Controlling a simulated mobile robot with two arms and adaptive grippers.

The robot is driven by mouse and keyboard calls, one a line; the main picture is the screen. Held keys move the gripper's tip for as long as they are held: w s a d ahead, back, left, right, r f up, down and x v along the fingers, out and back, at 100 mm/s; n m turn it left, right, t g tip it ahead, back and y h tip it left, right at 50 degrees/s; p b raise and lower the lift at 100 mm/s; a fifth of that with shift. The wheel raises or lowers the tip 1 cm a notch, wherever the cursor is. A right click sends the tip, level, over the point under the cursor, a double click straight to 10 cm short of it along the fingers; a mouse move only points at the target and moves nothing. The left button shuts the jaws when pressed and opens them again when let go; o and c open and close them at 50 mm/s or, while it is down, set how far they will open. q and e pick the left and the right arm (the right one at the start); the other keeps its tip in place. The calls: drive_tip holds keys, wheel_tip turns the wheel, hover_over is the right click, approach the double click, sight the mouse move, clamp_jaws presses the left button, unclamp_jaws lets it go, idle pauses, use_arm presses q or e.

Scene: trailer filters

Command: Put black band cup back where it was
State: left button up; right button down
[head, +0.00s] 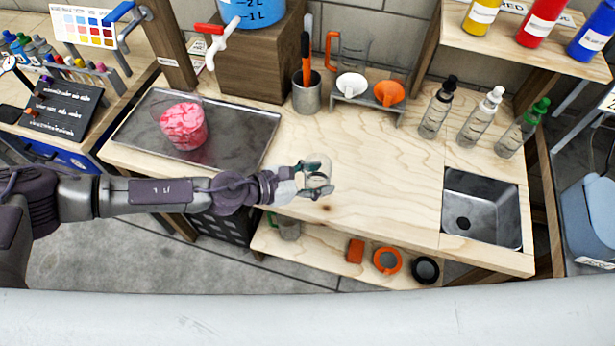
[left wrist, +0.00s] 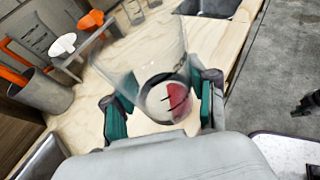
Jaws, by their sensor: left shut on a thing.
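My left gripper (head: 318,178) reaches in over the middle of the wooden bench and is shut on a clear cup (left wrist: 145,58). In the left wrist view, the fingers hold the cup from both sides. A dark ring, which looks like the black band, shows around its lower part. A red-pink patch shows at its base. The cup is tilted in that view. In the head view the cup is small and partly hidden by the fingers, and I cannot tell whether it touches the bench.
A pink-filled clear container (head: 184,126) stands on the metal tray (head: 245,140) at left. A rack with a white funnel (head: 351,86) and an orange funnel (head: 389,93), several bottles (head: 437,107) and a sink (head: 481,210) lie behind and right. Bare bench (head: 390,190) lies right of the gripper.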

use_arm(q)
drive_tip(key=w+a+f+b, duration=0.1)
drive_tip(key=w, duration=0.1)
drive_tip(key=w+f+b, duration=0.1)
drive_tip(key=w+f, duration=0.1)
drive_tip(key=w+a+f+b, duration=0.1)
drive_tip(key=w, duration=0.1)
drive_tip(key=shift+w+a+f, duration=0.35)
drive_tip(key=shift+w+f, duration=0.05)
drive_tip(key=shift+w+a+f, duration=0.2)
drive_tip(key=shift+w+f, duration=0.1)
drive_tip(key=shift+w, duration=0.2)
drive_tip(key=shift+f+b, duration=0.3)
drive_tip(key=shift+f, duration=1.6)
drive_tip(key=shift+f, duration=0.15)
drive_tip(key=o, duration=1.3)
